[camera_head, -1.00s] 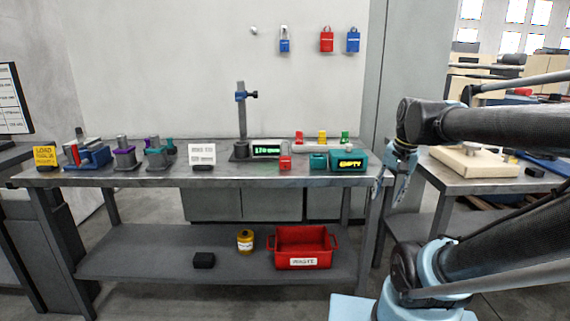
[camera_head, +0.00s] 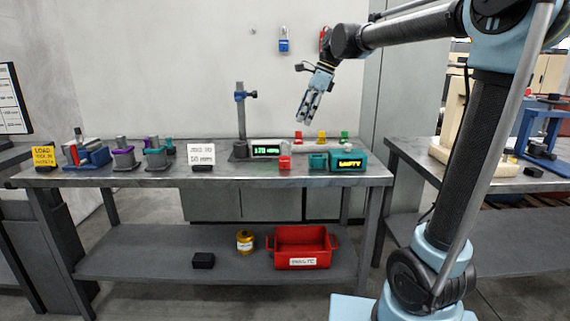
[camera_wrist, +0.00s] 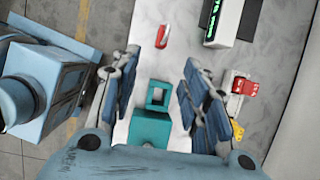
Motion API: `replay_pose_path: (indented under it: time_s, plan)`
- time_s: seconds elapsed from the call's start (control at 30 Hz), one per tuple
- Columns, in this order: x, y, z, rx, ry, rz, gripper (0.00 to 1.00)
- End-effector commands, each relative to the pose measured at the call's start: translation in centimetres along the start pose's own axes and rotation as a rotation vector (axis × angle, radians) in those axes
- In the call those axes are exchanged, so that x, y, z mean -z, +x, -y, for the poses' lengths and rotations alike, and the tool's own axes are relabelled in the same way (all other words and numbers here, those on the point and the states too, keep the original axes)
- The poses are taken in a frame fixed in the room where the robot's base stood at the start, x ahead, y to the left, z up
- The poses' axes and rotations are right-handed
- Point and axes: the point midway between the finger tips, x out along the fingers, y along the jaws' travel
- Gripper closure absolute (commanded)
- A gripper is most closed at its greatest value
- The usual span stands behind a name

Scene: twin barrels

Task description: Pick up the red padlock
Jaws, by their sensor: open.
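The red padlock (camera_head: 322,41) hangs on the back wall in the head view, mostly hidden behind my arm; only a sliver of red shows. My gripper (camera_head: 306,117) is open and empty, pointing down above the right part of the bench, lower than the padlock and a little left of it. In the wrist view my gripper (camera_wrist: 163,60) has its fingers spread wide, with bench items below. The hanging padlock cannot be made out in the wrist view.
A blue padlock (camera_head: 283,40) hangs left of the red one. A post (camera_head: 241,115) stands left. A red bin (camera_head: 302,242) sits below.

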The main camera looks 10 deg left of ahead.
Motion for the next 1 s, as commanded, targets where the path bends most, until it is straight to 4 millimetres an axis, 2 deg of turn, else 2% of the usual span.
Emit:
replay_pose_path:
  time_s: [0.17, 0.7, 0.83, 1.0]
  plan:
    - [-0.7, 1.1, 0.3, -0.006, 0.022, 0.005, 0.58]
    - [-0.6, 10.3, 0.3, -0.005, 0.020, 0.004, 0.58]
    - [-0.7, 11.7, 0.3, -0.005, 0.019, 0.004, 0.58]
    - [-0.7, 12.5, 0.3, -0.005, 0.019, 0.004, 0.58]
